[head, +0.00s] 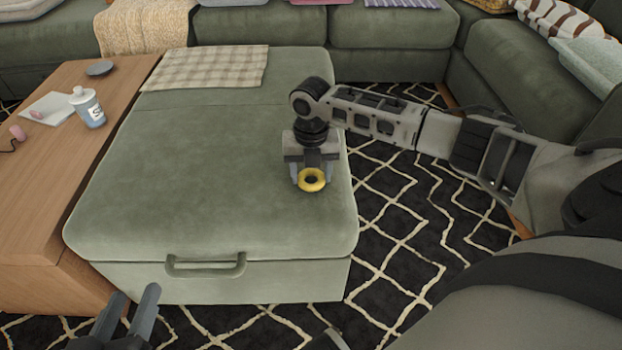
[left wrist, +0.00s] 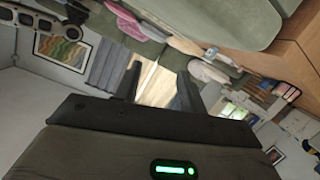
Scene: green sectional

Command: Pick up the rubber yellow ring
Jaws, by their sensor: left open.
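The yellow ring (head: 312,180) is at the right side of the green ottoman's top (head: 200,130) in the head view. My right gripper (head: 311,178) points down at it, with one finger on each side of the ring. The fingers are spread about as wide as the ring; I cannot tell whether they press on it, or whether the ring rests on the cushion. My left gripper (head: 136,290) is open and empty at the lower left, in front of the ottoman. Its two fingers also show in the left wrist view (left wrist: 160,75), with no ring there.
A wooden table (head: 40,190) stands left of the ottoman, holding a bottle (head: 88,108) and a dark dish (head: 99,68). A checked cloth (head: 205,68) lies at the ottoman's back. A handle (head: 206,268) sticks out in front. Green sofas (head: 385,50) stand behind.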

